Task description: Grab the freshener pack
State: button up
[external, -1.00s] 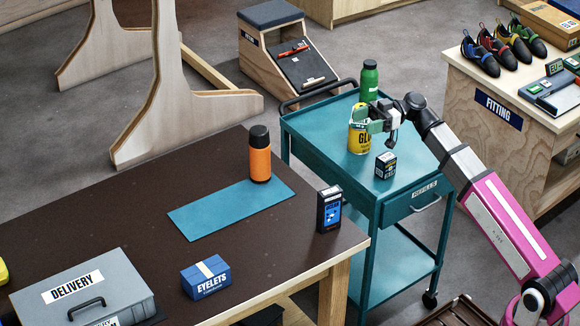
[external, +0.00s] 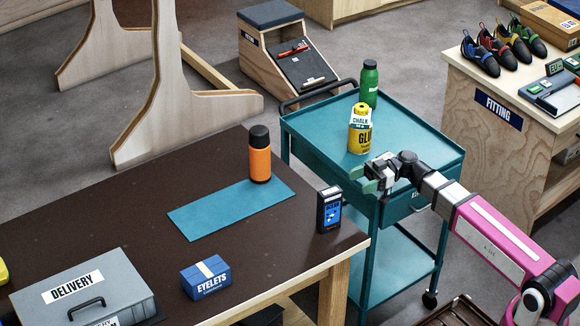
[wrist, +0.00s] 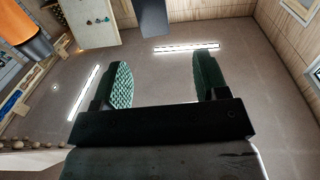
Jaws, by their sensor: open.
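A dark upright pack with a blue front (external: 329,210) stands near the right corner of the brown table in the external view. Its lettering is too small to read, so I cannot confirm that it is the freshener pack. A small dark box seen earlier on the teal cart is now hidden behind my gripper (external: 364,180). My gripper is over the cart's near left edge, to the right of and above the upright pack in the picture. Its green-padded fingers are apart and empty in the wrist view (wrist: 163,78).
The teal cart (external: 415,150) holds a yellow chalk can (external: 360,137) and a green bottle (external: 369,82). The brown table (external: 130,190) holds an orange bottle (external: 260,160), a teal mat (external: 205,220), a blue eyelets box (external: 206,278) and a grey delivery case (external: 125,280).

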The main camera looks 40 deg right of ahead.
aim_at(320, 199)
jog(key=a, duration=0.3)
jog(key=w+a+f, duration=0.1)
jog(key=a, duration=0.6)
jog(key=shift+w+a+f, duration=0.35)
jog(key=shift+a+f, duration=0.05)
jog(key=shift+c, duration=0.3)
grip_shut()
jog(key=shift+r, duration=0.15)
